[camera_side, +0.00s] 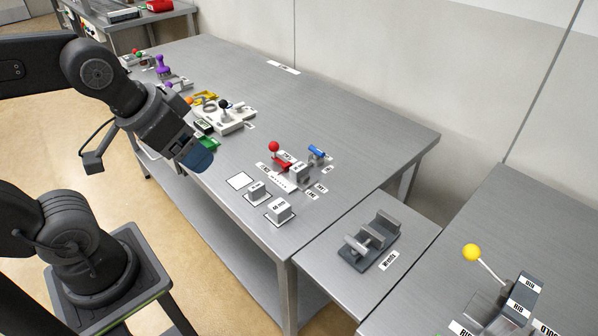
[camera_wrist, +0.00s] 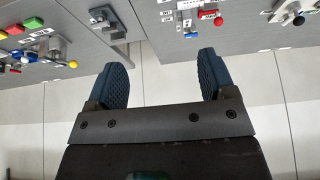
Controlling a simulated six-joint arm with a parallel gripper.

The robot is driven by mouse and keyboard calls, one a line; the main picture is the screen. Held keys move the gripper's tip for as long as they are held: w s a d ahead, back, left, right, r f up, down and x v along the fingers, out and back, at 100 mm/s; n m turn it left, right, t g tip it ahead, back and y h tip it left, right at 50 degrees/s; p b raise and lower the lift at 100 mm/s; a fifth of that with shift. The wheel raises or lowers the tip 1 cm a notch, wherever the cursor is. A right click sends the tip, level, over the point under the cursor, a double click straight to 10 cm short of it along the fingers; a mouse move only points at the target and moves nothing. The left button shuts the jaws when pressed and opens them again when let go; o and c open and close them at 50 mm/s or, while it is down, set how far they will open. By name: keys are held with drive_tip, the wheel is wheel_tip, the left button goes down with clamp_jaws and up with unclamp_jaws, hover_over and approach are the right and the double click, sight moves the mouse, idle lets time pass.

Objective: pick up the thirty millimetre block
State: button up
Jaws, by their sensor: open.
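Two grey blocks with white labels stand near the front edge of the steel table in the side view. The smaller block (camera_side: 257,190) is behind and left of the larger block (camera_side: 280,211). Their label numbers are too small to read surely, so I cannot tell for certain which is the thirty millimetre block. A flat white square (camera_side: 239,180) lies left of them with nothing on it. My gripper (camera_side: 199,158) is in the air left of the blocks, apart from them. In the wrist view, its blue fingers (camera_wrist: 160,65) are spread with nothing between them.
A red-knobbed lever (camera_side: 275,148) and a blue handle (camera_side: 317,152) stand behind the blocks. A white fixture (camera_side: 225,118) is farther back. A dark grey holder (camera_side: 368,242) sits right, and a yellow-knobbed lever (camera_side: 472,253) is beyond. The table's back right is clear.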

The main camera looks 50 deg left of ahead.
drive_tip(key=w+r+n+g, duration=0.1)
drive_tip(key=w+n+g, duration=0.1)
drive_tip(key=w+n, duration=0.45)
drive_tip(key=n+g+y, duration=0.4)
drive_tip(key=n+y, duration=0.1)
drive_tip(key=n, duration=0.7)
hover_over(299, 167)
drive_tip(key=d, duration=0.6)
wheel_tip(299, 167, down, 15)
drive_tip(key=shift+m+h, duration=0.25)
drive_tip(key=shift+h, duration=0.05)
drive_tip(key=x, duration=0.8)
drive_tip(key=shift+a+f, duration=0.1)
drive_tip(key=shift+a, duration=0.25)
drive_tip(key=shift+w+a+x, duration=0.1)
drive_tip(key=shift+a+x, duration=0.05)
drive_tip(key=shift+x, duration=1.15)
drive_tip(key=shift+w+a+x, duration=0.1)
drive_tip(key=shift+w+x, duration=0.05)
drive_tip(key=shift+x, duration=1.2)
drive_tip(key=shift+c, duration=0.3)
